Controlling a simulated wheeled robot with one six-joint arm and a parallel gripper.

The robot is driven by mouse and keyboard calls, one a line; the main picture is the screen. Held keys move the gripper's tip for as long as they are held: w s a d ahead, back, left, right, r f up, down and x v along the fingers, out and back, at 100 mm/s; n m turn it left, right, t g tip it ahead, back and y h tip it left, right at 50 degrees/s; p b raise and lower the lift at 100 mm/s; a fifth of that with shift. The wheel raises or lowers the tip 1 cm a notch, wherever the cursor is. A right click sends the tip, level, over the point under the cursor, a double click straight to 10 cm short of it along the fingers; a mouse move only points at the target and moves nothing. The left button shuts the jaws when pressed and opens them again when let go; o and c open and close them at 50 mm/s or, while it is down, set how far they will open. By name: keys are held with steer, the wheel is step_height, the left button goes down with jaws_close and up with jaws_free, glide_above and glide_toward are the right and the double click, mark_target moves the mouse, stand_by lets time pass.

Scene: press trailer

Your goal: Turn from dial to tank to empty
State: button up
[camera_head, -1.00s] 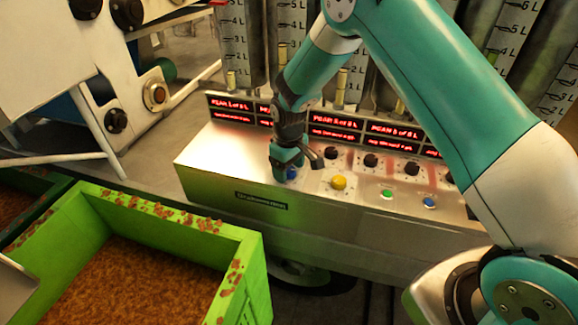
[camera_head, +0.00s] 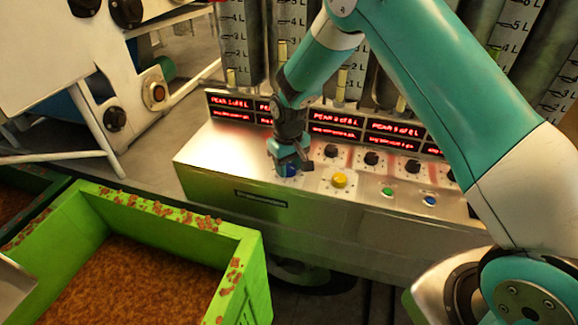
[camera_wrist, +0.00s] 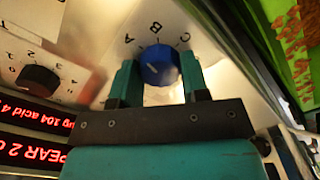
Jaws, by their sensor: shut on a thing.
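My gripper (camera_head: 289,167) reaches down to the left end of the sloped metal control panel (camera_head: 330,240). Its two green fingers (camera_wrist: 159,78) are shut on the blue dial (camera_wrist: 160,66), one on each side. The dial has a pale pointer mark, and the letters A, B and C are printed around it; which letter the mark points to is unclear. In the head view the dial (camera_head: 288,171) is partly hidden under the gripper. Several tall tanks (camera_head: 244,45) with litre marks stand behind the panel. My arm hides part of them.
Red displays (camera_head: 335,120) reading PEAR run along the panel's back. A green crate (camera_head: 255,270) of brown pulp stands at front left.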

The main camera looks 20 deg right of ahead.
mark_target(289, 167)
steer(key=m+b, duration=0.1)
steer(key=m, duration=1)
steer(key=shift+b, duration=0.4)
steer(key=shift+m, duration=1.9)
steer(key=o, duration=0.9)
steer(key=shift+r, duration=0.15)
step_height(289, 167, up, 17)
steer(key=shift+r+b, duration=0.1)
steer(key=shift+b, duration=1.1)
